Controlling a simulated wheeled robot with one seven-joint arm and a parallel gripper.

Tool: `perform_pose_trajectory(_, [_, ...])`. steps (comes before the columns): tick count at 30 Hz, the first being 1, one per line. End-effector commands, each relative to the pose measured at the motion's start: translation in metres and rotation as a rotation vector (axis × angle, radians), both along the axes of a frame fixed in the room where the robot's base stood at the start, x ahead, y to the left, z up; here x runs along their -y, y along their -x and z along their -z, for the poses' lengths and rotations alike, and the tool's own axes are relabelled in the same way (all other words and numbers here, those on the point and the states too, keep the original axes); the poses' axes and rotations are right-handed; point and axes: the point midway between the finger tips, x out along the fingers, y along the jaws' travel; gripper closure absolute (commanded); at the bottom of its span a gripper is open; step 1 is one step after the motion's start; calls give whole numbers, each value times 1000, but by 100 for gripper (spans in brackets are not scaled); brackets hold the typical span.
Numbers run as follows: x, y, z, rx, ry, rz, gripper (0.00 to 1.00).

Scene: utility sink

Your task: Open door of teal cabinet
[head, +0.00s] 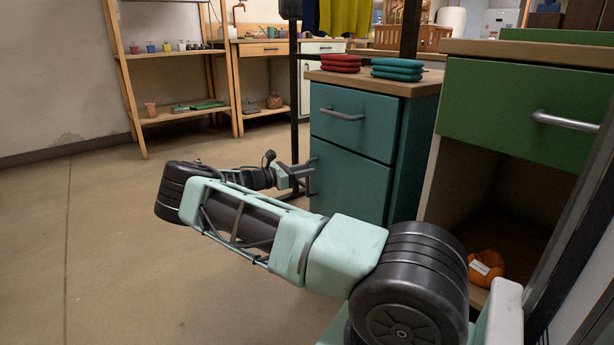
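The teal cabinet (408,150) stands right of centre, with a wooden top. Its upper drawer (352,119) has a metal bar handle (343,115). Below it, the teal door (350,185) looks closed, roughly flush with the drawer. My gripper (303,172) is at the left edge of the door, at about its upper half, pointing right. The fingertips overlap the door's edge in the picture. I cannot tell whether they touch it or hold a handle there. No door handle shows clearly. My arm crosses in front and hides the door's lower part.
A green drawer unit (520,112) with an open lower space stands close at right, an orange item (486,267) inside. Red pads (340,62) and teal pads (397,69) lie on the cabinet. A black post (293,90) stands behind my gripper. Floor at left is clear.

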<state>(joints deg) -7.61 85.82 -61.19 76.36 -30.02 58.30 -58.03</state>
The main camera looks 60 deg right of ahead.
Motion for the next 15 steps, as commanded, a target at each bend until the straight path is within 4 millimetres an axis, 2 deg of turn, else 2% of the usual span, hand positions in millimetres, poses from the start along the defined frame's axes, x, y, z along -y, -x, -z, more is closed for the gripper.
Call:
perform_pose_trajectory(4, [9, 6, 1, 0, 0, 1, 70])
perform_pose_trajectory(13, [11, 6, 0, 0, 0, 0, 70])
perform_pose_trajectory(14, [11, 6, 0, 0, 0, 0, 76])
perform_pose_trajectory(15, [11, 6, 0, 0, 0, 0, 87])
